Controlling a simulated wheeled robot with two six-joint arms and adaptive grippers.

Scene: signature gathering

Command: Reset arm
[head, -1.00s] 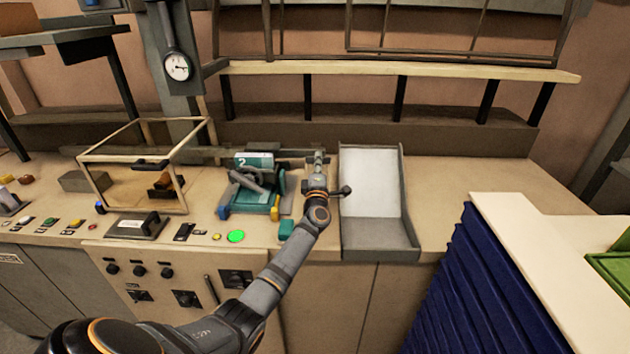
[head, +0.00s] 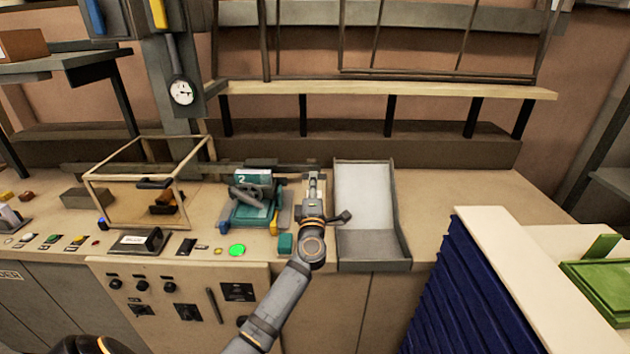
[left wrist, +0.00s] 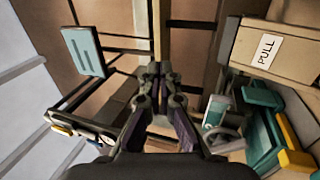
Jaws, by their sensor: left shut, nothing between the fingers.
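My left arm comes in from the bottom left of the head view. Its gripper (head: 313,187) is over the counter, between the teal machine marked 2 (head: 252,205) and the grey tray with a pale back panel (head: 371,235). In the left wrist view the gripper's fingers (left wrist: 160,72) are drawn together with nothing between them. The teal machine shows at the right of that view (left wrist: 262,130). My right gripper is in neither view.
A clear box with a wooden frame (head: 92,187) stands left of the teal machine. A lit green button (head: 237,250) is on the counter's front. A blue ribbed unit (head: 478,290) with a cream top and a green tray (head: 600,290) stand at the right. The counter right of the grey tray is clear.

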